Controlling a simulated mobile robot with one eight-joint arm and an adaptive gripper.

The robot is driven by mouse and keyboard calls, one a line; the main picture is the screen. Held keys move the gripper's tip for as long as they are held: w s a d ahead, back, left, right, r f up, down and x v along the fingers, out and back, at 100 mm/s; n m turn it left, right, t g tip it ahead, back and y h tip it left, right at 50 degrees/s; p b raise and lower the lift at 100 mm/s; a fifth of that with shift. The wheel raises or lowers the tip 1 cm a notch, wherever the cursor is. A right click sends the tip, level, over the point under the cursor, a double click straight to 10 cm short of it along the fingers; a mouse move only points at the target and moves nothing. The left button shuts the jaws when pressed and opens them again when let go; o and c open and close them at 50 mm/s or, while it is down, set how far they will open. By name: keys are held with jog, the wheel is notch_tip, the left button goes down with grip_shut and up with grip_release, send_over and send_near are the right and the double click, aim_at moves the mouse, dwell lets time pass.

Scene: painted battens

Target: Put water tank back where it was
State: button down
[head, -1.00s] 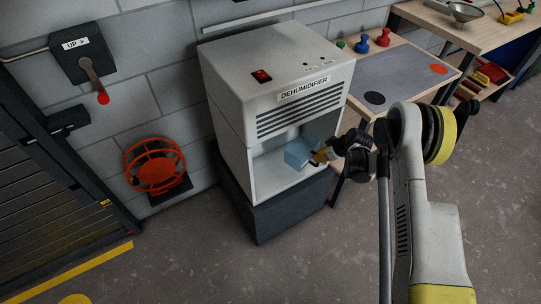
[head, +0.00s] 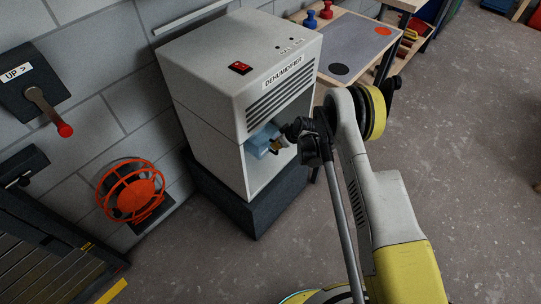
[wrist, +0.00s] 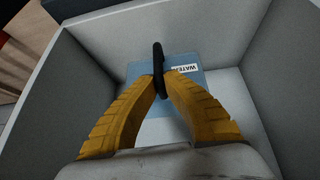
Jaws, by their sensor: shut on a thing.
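The blue water tank (head: 258,142), with a white label reading WATER, is inside the open lower bay of the grey dehumidifier (head: 205,85). My gripper (head: 279,146) reaches into the bay from the right. In the wrist view its two yellow fingers (wrist: 160,88) are closed around the tank's black handle. The tank (wrist: 196,88) lies beyond the fingertips, between the bay's grey walls (wrist: 85,75), with pale floor showing beside it. My fingers hide part of the tank. I cannot tell whether the tank touches the bay floor or back wall.
The dehumidifier stands on a dark plinth (head: 250,208) against the block wall. A low table (head: 355,50) with a blue peg is just right of it. An orange round cage (head: 130,190) and a red-tipped lever (head: 48,112) are at left. Floor at right is clear.

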jog(key=shift+s+a+f, duration=0.2)
jog(key=shift+a+f, duration=0.45)
jog(key=shift+a, duration=0.35)
jog(key=shift+a+f+b, duration=0.1)
jog(key=shift+f+b, duration=0.1)
jog(key=shift+b, duration=0.15)
notch_tip(320, 180, down, 4)
jog(key=shift+r+b, duration=0.1)
jog(key=shift+b, duration=0.9)
jog(key=shift+r, duration=0.15)
jog(key=c, duration=1.6)
grip_release()
